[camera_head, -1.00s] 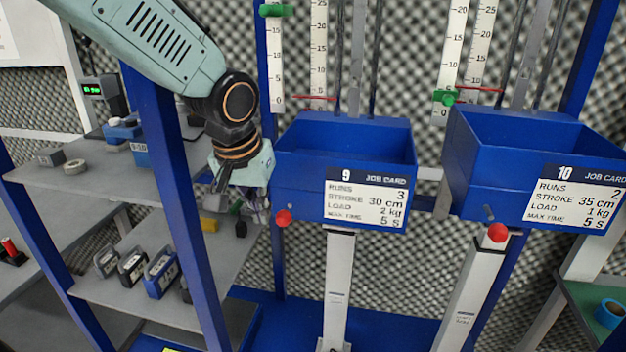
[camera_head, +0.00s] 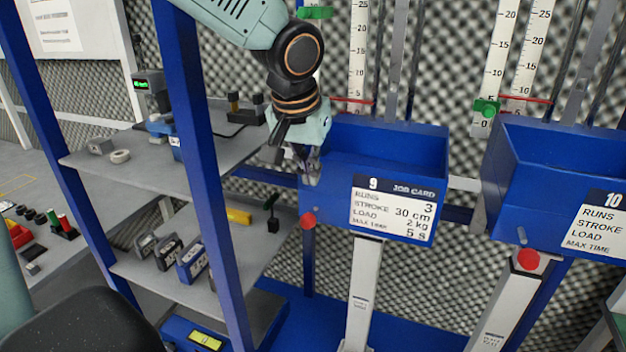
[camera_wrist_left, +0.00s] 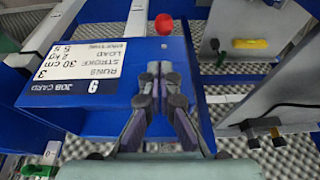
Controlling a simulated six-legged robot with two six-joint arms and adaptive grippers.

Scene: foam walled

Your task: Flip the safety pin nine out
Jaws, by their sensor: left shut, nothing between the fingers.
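The blue box nine (camera_head: 420,163) carries a job card (camera_head: 394,208) marked 9. A red ball knob (camera_head: 308,221) sits below the box's lower left corner. It also shows in the wrist view (camera_wrist_left: 164,24), beyond the fingertips and apart from them. A small grey stub, perhaps the safety pin (camera_wrist_left: 165,46), shows on the box face between knob and fingers; I cannot tell which way it is flipped. My left gripper (camera_head: 311,178) points down in front of the box's left end, above the knob. Its fingers (camera_wrist_left: 160,76) are closed together and empty. My right gripper is out of view.
Box ten (camera_head: 505,180) stands to the right with its own red knob (camera_head: 528,260). A blue post (camera_head: 205,170) and grey shelves (camera_head: 140,175) with small devices stand left of my gripper. A gap separates the two boxes.

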